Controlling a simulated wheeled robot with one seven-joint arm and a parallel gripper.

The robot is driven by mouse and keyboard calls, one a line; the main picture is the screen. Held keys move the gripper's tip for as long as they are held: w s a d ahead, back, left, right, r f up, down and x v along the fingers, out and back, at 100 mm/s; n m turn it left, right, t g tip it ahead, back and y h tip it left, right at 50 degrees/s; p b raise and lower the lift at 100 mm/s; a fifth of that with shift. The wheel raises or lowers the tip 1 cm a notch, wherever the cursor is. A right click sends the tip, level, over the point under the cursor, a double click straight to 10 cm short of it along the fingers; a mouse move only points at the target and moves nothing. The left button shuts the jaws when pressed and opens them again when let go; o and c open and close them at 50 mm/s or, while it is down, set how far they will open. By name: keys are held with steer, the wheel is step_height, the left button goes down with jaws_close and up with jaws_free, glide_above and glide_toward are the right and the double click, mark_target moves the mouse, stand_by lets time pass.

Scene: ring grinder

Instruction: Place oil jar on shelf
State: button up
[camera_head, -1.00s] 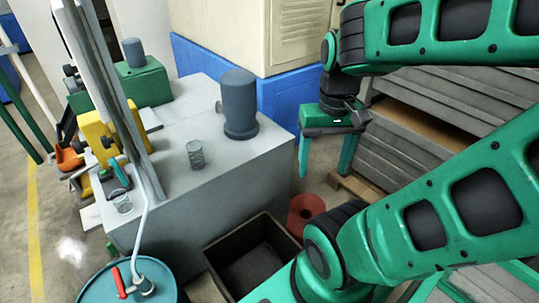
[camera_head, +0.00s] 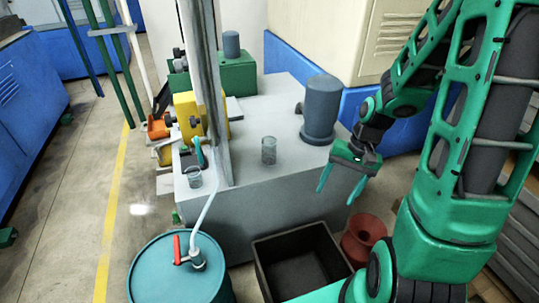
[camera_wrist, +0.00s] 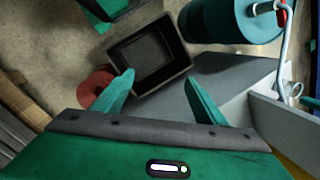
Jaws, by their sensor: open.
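Two small clear jars stand upright on the grey machine top (camera_head: 270,100). One jar (camera_head: 269,150) is near the middle and the other jar (camera_head: 194,177) is at the front left corner; I cannot tell which is the oil jar. My gripper (camera_head: 340,188) is open and empty, to the right of the machine and apart from both jars. In the wrist view its fingers (camera_wrist: 159,80) point toward the floor with nothing between them. I cannot make out a clear shelf.
A dark open crate (camera_head: 262,262) stands on the floor before the machine, with a red spool-like object (camera_head: 362,238) beside it. A teal drum (camera_head: 160,275) with a hose stands front left. A dark cylinder (camera_head: 322,108) rises from the machine top.

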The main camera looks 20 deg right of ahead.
steer(key=w+a+f+m+t+y, duration=0.5)
steer(key=w+a+f+m+y, duration=0.2)
steer(key=w+a+f, duration=0.45)
steer(key=m+t+h, duration=0.3)
steer(key=m+t, duration=0.9)
steer(key=m, duration=0.5)
glide_toward(274, 153)
steer(key=w+a, duration=0.1)
steer(key=w, duration=0.1)
steer(key=shift+w+a+r, duration=0.15)
steer(key=shift+r, duration=0.1)
steer(key=shift+x, duration=5.15)
steer(key=shift+f, duration=0.2)
steer(key=c, duration=1.2)
